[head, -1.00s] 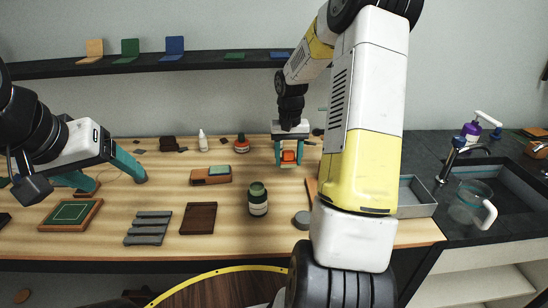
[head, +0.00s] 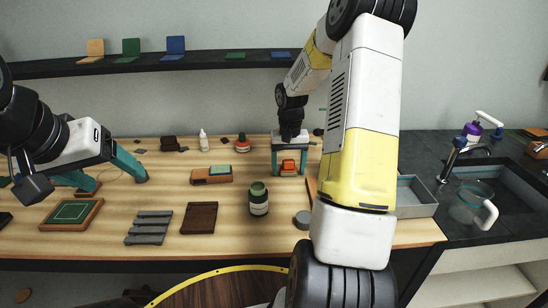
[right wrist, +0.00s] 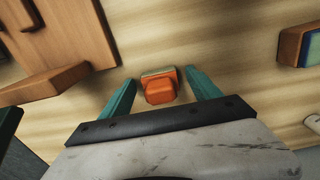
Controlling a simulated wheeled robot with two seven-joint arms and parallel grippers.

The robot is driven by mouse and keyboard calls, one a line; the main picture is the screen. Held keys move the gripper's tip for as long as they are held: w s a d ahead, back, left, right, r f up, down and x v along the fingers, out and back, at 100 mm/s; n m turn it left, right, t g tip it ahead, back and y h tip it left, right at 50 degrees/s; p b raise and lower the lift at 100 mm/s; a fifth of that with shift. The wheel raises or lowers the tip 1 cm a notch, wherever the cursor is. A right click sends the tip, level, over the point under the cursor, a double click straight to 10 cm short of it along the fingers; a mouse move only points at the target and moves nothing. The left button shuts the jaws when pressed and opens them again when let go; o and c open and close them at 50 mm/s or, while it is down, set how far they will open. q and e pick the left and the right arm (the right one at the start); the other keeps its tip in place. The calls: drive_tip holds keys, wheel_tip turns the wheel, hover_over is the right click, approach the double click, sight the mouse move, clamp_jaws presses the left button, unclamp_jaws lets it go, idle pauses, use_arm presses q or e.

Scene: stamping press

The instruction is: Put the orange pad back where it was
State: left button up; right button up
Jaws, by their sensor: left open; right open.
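The orange pad (head: 288,168) is a small orange block with a paler edge on its far side. It rests on the wooden table near the back middle. My right gripper (head: 289,172) is open around it from above, with one teal finger on each side. In the right wrist view the pad (right wrist: 160,88) sits between the fingertips (right wrist: 160,82), with a small gap on both sides. My left gripper (head: 108,176) is open and empty above the left part of the table, far from the pad.
A wooden block with a green-blue top (head: 212,174) and a dark green jar (head: 258,198) stand left of the pad. A red-capped jar (head: 242,143) is behind. A grey metal tray (head: 415,197) lies right. The shelf (head: 200,62) holds several coloured pieces.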

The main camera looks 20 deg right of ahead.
sight(289, 161)
wheel_tip(289, 161, up, 12)
drive_tip(key=s+a+r+n+t, duration=0.2)
drive_tip(key=s+a+r+t, duration=0.1)
drive_tip(key=s+a+r, duration=0.65)
drive_tip(key=s+a+r+n+t+y, duration=0.1)
drive_tip(key=s+a+r+t+y, duration=0.1)
drive_tip(key=s, duration=1.2)
drive_tip(key=shift+a+r+n+t, duration=0.15)
drive_tip(key=shift+a+n+t, duration=0.15)
drive_tip(key=shift+a+t, duration=0.4)
